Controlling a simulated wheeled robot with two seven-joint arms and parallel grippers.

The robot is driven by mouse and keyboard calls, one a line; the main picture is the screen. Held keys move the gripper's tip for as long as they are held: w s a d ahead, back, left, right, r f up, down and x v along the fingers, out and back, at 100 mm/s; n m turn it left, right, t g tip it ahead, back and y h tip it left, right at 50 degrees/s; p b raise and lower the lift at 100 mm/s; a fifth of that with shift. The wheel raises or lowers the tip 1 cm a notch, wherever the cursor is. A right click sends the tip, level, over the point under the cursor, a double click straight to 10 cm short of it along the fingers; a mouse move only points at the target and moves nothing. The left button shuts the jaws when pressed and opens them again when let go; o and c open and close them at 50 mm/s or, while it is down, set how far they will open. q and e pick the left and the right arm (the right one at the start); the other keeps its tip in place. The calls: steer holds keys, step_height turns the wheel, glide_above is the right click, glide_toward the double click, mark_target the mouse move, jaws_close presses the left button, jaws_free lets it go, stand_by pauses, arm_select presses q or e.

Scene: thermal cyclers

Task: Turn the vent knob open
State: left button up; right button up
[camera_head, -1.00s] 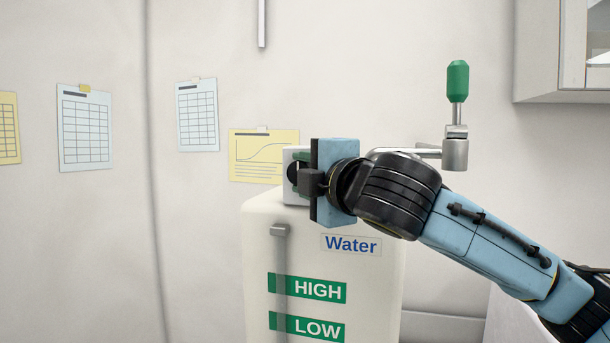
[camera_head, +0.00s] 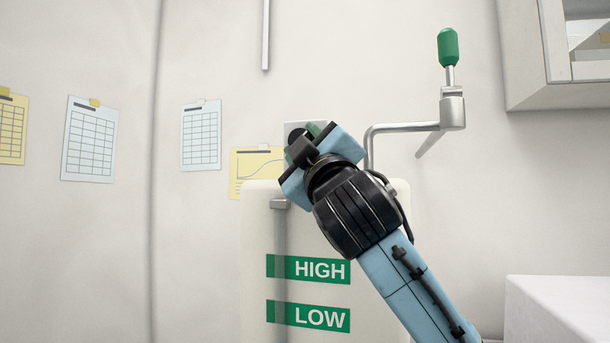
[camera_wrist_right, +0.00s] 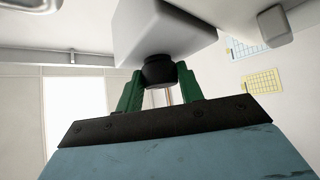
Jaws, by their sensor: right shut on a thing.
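The vent knob (camera_wrist_right: 158,70) is a short black knob on the underside of a pale block in the right wrist view. In the head view only a dark part of the knob (camera_head: 294,135) shows, at the top of the white tank (camera_head: 385,290). My right gripper (camera_wrist_right: 160,82) has its green fingers on either side of the knob and is shut on it. In the head view my right gripper (camera_head: 305,138) is tilted and covers most of the knob. The knob's turn angle cannot be read. My left gripper is not in view.
The tank carries green HIGH (camera_head: 318,270) and LOW (camera_head: 318,318) labels and a grey vertical gauge (camera_head: 280,255). A crank with a green handle (camera_head: 448,47) stands right of the gripper. A wall cabinet (camera_head: 525,60) is at upper right. Paper charts hang left.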

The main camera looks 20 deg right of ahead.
steer(key=m+h+b, duration=0.1)
steer(key=m+h, duration=0.1)
steer(key=m+t+h+b, duration=0.1)
steer(key=m+h+b, duration=0.1)
steer(key=m, duration=0.1)
steer(key=f+m+h+b, duration=0.1)
steer(key=m+h+b, duration=0.1)
steer(key=shift+w+a+m, duration=0.15)
steer(key=shift+a+m, duration=0.2)
steer(key=shift+m, duration=0.05)
steer(key=m+g+h+b, duration=0.1)
steer(key=m+h+b, duration=0.1)
steer(key=m+h, duration=0.4)
steer(key=shift+w+r, duration=0.1)
steer(key=shift+r, duration=0.05)
steer(key=m+h, duration=0.1)
steer(key=m, duration=0.1)
steer(key=shift+a+m+g+h+b, duration=0.1)
steer(key=shift+m+g+h+b, duration=0.2)
steer(key=shift+h+b, duration=0.1)
steer(key=shift+r+m+g+h, duration=0.1)
steer(key=shift+m+g+h, duration=0.5)
steer(key=shift+m+h, duration=0.4)
steer(key=o, duration=1)
steer(key=shift+r, duration=0.1)
